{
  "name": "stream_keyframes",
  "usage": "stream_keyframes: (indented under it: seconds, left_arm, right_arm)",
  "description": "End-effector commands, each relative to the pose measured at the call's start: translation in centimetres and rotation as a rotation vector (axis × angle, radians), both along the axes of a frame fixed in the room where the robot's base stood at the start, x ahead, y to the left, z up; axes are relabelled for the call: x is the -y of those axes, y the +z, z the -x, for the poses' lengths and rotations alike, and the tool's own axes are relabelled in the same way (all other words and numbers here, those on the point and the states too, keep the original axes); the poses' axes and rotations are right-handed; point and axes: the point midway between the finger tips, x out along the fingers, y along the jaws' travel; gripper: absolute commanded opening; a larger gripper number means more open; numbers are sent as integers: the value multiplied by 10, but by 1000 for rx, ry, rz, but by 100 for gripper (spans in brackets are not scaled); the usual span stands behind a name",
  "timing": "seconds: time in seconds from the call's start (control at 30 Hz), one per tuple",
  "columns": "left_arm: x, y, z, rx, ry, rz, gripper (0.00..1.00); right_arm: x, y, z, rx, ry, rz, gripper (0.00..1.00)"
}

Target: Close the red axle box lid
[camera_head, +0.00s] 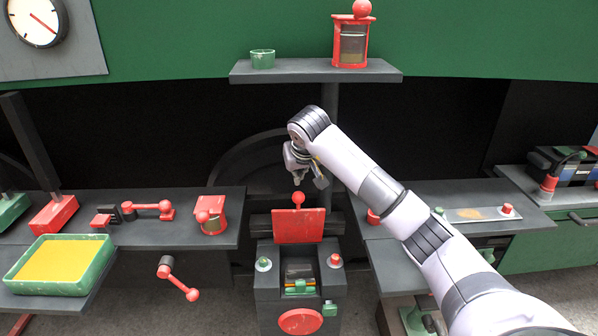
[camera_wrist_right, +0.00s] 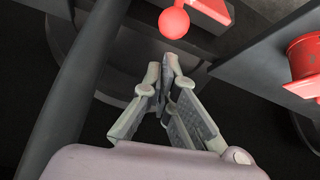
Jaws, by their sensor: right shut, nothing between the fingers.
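The red axle box lid (camera_head: 298,228) stands raised at the back of the dark axle box (camera_head: 268,290). A red ball knob (camera_head: 298,198) sits on its top edge. The opening below shows a green and orange part inside. My right gripper (camera_head: 298,182) is shut and empty, and in the head view it appears just above the knob. In the right wrist view, the shut fingertips (camera_wrist_right: 168,58) appear just below the ball knob (camera_wrist_right: 174,22), with a gap between them. Part of the lid (camera_wrist_right: 212,8) shows at the top edge there. My left gripper is not in view.
A green knob (camera_head: 263,264) and a red knob (camera_head: 335,261) flank the box opening. A shelf (camera_head: 300,72) hangs above my right arm.

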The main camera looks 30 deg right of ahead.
Motion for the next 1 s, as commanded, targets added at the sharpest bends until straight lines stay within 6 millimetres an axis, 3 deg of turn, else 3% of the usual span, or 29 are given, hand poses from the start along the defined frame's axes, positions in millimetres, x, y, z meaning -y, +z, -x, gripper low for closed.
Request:
stream_keyframes:
  seconds: [0.1,0.3,0.77,1.0]
  left_arm:
    - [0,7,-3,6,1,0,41]
    - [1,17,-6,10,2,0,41]
    - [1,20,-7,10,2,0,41]
    - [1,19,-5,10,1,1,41]
  right_arm:
    - [4,-20,-11,-2,0,-6,0]
    - [9,-37,-22,0,0,-4,0]
    - [11,-40,-24,1,0,-3,0]
    - [14,-40,-9,0,0,2,0]
